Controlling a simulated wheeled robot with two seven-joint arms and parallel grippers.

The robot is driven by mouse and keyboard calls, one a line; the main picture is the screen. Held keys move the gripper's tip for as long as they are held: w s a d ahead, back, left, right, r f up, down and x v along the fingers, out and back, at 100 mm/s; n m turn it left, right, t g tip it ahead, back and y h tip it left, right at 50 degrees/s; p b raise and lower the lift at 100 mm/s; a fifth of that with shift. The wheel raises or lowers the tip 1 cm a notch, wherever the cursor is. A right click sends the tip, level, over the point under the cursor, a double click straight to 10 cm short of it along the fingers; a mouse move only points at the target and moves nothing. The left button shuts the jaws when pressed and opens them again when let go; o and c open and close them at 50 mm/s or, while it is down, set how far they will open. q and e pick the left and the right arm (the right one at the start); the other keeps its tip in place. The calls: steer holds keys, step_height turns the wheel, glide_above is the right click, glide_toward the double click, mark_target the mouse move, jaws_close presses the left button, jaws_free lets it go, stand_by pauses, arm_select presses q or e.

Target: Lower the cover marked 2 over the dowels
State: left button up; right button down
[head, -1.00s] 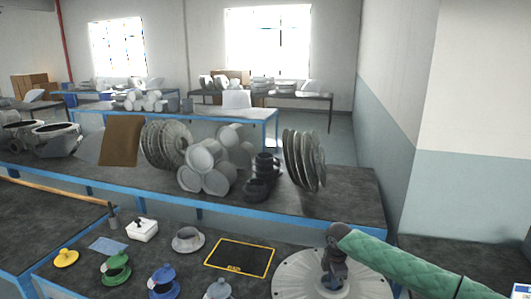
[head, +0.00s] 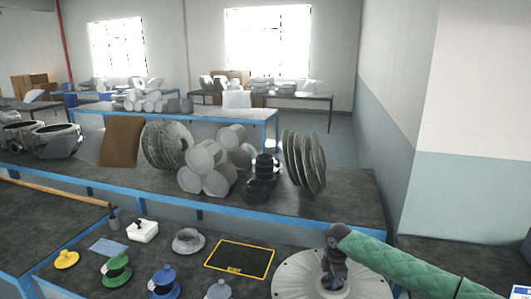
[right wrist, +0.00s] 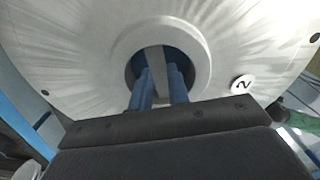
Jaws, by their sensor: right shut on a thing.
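The cover marked 2 is a large pale round disc (head: 292,283); it shows at the bottom of the head view and fills most of the right wrist view (right wrist: 85,55). Its round tag with a 2 (right wrist: 242,84) lies right of the central hole. My right gripper (right wrist: 160,75) reaches into that hole with its blue fingers and is shut on a grey bar of the cover between them. In the head view my right gripper (head: 335,283) stands over the disc's middle. Two dark holes show near the disc's rim. No dowels can be seen. My left gripper is not in view.
A yellow-edged black mat (head: 240,259) lies left of the cover. Green (head: 117,270), blue (head: 164,283) and grey (head: 188,241) flanged parts, a yellow part (head: 66,259) and a white box (head: 142,231) stand farther left. A bench of discs (head: 304,162) and pipes runs behind.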

steer(key=shift+r+p, duration=0.65)
steer(key=shift+p, duration=0.05)
stand_by(0.6)
steer(key=shift+p, duration=0.35)
stand_by(0.9)
steer(key=shift+r+p, duration=0.6)
steer(key=shift+p, duration=0.1)
stand_by(0.9)
steer(key=shift+p, duration=0.7)
stand_by(1.2)
steer(key=shift+r+p, duration=1.75)
steer(key=shift+r, duration=0.45)
